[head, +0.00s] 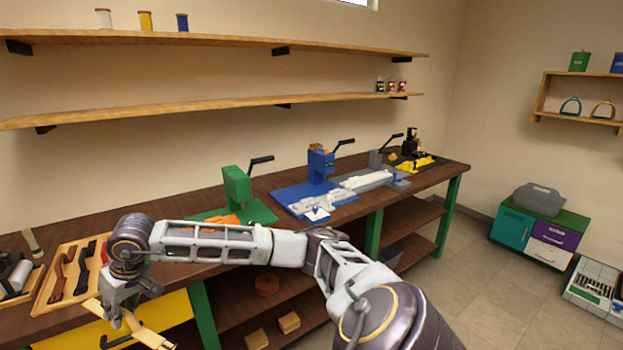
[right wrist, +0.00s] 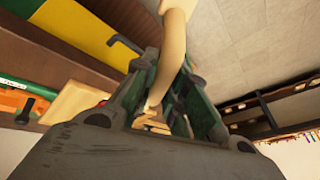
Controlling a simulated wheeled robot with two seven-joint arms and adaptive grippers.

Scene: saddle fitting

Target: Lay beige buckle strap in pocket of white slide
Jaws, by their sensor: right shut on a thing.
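My right gripper (head: 118,316) is at the lower left, in front of the bench edge, shut on the beige buckle strap (head: 146,332). The strap hangs below the jaws and sticks out to both sides. In the right wrist view the strap (right wrist: 172,45) runs between the two dark green fingers (right wrist: 165,100). A white slide piece (head: 318,202) lies at the blue press, and another long white piece (head: 362,181) lies at the grey press. I cannot tell a pocket in either at this distance. My left gripper is out of view.
The wooden bench (head: 105,230) also carries a green press (head: 236,186) with orange parts, a blue press (head: 321,165) and a black press with yellow parts (head: 415,164).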

